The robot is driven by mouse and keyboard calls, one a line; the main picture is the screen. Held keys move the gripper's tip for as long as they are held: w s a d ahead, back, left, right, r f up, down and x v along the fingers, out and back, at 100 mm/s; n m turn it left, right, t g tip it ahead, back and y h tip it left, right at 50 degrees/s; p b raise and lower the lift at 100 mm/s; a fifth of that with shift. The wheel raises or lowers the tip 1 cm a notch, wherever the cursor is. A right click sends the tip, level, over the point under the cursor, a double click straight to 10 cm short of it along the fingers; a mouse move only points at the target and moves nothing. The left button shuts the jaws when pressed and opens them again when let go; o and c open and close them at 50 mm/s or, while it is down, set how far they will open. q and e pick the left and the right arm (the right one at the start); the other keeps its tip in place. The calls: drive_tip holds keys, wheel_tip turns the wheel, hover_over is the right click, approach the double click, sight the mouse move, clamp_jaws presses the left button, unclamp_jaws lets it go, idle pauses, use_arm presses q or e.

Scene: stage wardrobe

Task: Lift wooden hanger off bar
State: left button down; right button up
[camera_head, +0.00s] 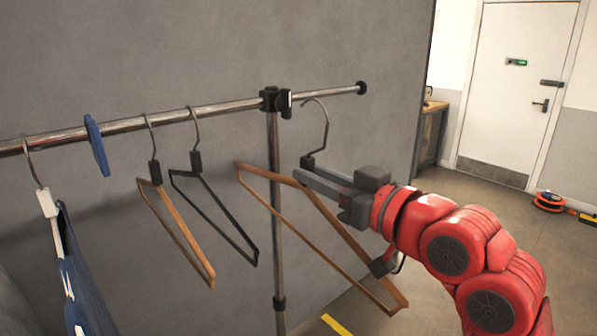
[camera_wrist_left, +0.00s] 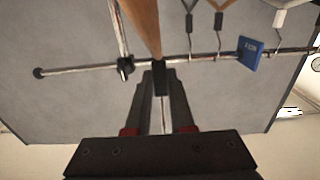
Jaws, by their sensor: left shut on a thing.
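A wooden hanger (camera_head: 350,240) with a black neck and a metal hook is tilted right of the upright post. My left gripper (camera_head: 306,174) is shut on its black neck; the neck also shows between the fingers in the left wrist view (camera_wrist_left: 160,80). The hook's top is close to the lower edge of the bar (camera_head: 225,107) in the picture and does not appear to pass over it. Whether it touches the bar is unclear. A second wooden hanger (camera_head: 183,233) hangs on the bar. My right gripper is not in view.
The upright post (camera_head: 275,180) is behind the held hanger. The bar ends in a black cap (camera_head: 361,88). Open floor lies right.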

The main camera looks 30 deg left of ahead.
use_arm(q)
drive_tip(key=p+v, duration=0.3)
drive_tip(key=v, duration=2)
drive_tip(key=shift+p, duration=0.4)
